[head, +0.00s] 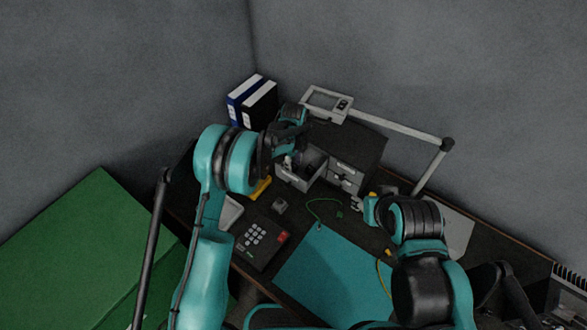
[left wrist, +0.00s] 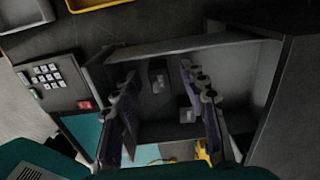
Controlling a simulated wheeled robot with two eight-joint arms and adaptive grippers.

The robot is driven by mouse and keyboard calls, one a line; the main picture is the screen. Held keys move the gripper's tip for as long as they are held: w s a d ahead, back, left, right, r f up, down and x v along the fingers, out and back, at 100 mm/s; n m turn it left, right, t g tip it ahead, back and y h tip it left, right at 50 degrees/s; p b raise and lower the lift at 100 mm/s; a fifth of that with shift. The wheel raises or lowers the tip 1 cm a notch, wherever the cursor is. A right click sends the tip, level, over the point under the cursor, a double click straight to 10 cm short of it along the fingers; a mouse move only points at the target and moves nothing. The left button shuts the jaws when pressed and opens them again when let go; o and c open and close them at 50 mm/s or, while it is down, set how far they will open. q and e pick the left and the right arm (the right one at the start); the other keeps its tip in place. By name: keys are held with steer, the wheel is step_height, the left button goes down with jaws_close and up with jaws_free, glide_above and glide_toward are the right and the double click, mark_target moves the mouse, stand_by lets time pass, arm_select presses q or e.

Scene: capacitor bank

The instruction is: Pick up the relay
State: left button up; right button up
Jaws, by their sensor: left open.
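My left gripper (head: 288,162) is over the open drawer (head: 313,166) of a dark cabinet. In the left wrist view, the gripper's two fingers (left wrist: 157,78) are spread and point into the drawer (left wrist: 185,46), with nothing held. A small dark grey block (left wrist: 158,80) lies in the drawer between the fingers. A second small grey block (left wrist: 187,113) is near the right finger. Either could be the relay; I cannot tell which. In the head view the drawer's contents are mostly hidden. My right gripper (head: 358,203) shows small beside the cabinet, its opening unclear.
A keypad box (head: 262,241) with a red part stands left of a teal mat (head: 336,276). A small grey object (head: 279,206) and a yellow tray (head: 260,188) are near the drawer. Binders (head: 257,103) stand behind; a lamp arm (head: 395,128) spans above the cabinet.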

arm_select(q)
jaws_close()
steer(key=shift+r, duration=0.1)
steer(key=shift+r, duration=0.6)
step_height(320, 180, up, 3)
steer(key=shift+r+p, duration=0.1)
steer(key=shift+p, duration=0.4)
steer(key=s+d+r+p, duration=0.1)
steer(key=s+d+r, duration=0.5)
steer(key=s+d, duration=0.2)
steer(key=shift+d+r, duration=0.15)
steer(key=shift+r, duration=0.05)
